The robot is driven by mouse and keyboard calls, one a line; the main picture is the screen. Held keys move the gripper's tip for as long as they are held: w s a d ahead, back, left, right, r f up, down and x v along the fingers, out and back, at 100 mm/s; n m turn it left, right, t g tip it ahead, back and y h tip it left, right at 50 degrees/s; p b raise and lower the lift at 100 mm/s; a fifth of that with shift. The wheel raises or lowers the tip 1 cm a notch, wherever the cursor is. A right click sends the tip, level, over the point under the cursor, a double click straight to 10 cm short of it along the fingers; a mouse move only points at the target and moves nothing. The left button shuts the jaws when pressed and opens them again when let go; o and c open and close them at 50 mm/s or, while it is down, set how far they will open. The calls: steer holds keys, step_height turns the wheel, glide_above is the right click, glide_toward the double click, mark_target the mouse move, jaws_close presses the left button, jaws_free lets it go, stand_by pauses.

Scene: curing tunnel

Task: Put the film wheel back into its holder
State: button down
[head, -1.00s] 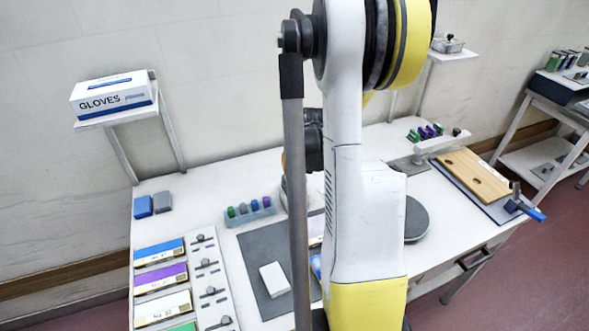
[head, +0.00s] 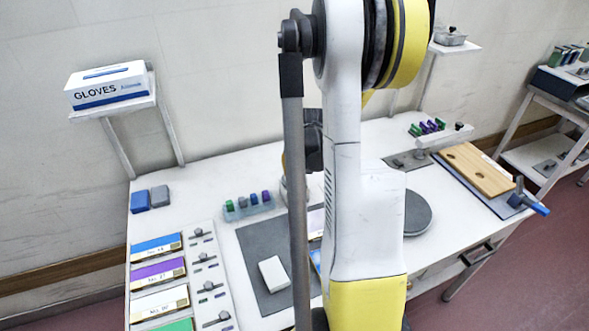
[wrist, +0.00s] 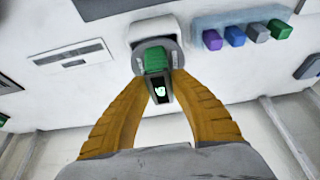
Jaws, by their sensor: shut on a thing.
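In the wrist view the two tan fingers of my gripper (wrist: 160,85) are closed on a green-topped piece (wrist: 155,60) with a dark face bearing a small light mark. I cannot tell for sure that it is the film wheel. It is in front of or against a white and grey rounded fixture (wrist: 152,29) on the bench; whether it is seated there is unclear. In the head view my gripper and the held piece are hidden behind my arm. I cannot pick out the holder with certainty.
A rack (head: 249,210) with several coloured blocks stands on the bench; it also shows in the wrist view (wrist: 242,20). A grey mat (head: 255,242) carries a white block (head: 273,273). Coloured boxes (head: 158,272) line the left, and a wooden board (head: 478,167) lies right.

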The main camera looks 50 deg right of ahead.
steer(key=shift+f+b, duration=0.35)
steer(key=shift+f, duration=0.1)
steer(key=c, duration=0.7)
jaws_free()
steer(key=shift+r+p, duration=2.35)
steer(key=shift+r, duration=1.2)
steer(key=shift+a, duration=0.1)
